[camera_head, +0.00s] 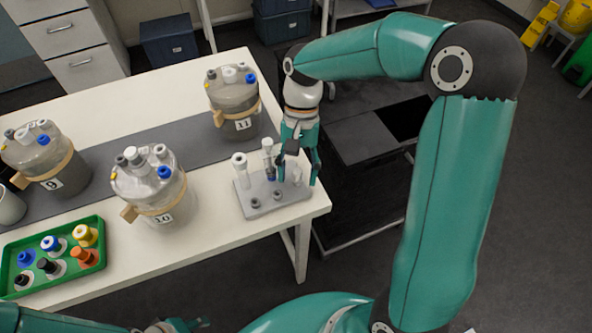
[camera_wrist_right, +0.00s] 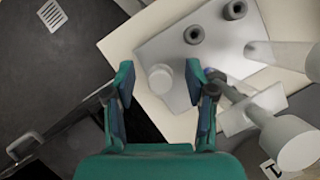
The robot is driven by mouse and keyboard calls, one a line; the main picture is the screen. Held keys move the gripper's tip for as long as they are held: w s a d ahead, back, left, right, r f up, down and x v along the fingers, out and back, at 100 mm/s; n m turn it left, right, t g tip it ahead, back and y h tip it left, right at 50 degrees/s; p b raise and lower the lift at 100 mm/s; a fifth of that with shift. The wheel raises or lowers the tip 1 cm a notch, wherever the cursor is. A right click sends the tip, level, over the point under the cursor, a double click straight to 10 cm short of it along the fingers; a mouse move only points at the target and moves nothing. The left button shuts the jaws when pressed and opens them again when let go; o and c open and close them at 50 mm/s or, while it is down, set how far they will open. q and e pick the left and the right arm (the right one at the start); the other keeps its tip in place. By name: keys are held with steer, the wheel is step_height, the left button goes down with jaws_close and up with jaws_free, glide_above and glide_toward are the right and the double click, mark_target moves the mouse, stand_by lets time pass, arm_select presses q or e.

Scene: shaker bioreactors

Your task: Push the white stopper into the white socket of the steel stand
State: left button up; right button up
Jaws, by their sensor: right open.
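The steel stand (camera_head: 290,202) sits near the right corner of the white table; its plate also shows in the right wrist view (camera_wrist_right: 161,48). A round white piece (camera_wrist_right: 160,77), which looks like the white stopper, is upright at the stand's edge; how deep it sits and the socket under it are hidden. My right gripper (camera_head: 299,178) points down over the stand's right side. Its fingers are open in the right wrist view (camera_wrist_right: 160,82), on either side of the white piece with gaps. My left gripper (camera_head: 178,325) is partly in view at the bottom edge, its fingers unclear.
Taller white-topped posts (camera_head: 240,164) and dark ring sockets (camera_head: 254,201) share the stand. Bioreactor vessels (camera_head: 150,190) stand to its left and behind. A green tray (camera_head: 104,240) holds several coloured stoppers. The table front between tray and stand is clear.

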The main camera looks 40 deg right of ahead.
steer(key=v, duration=0.8)
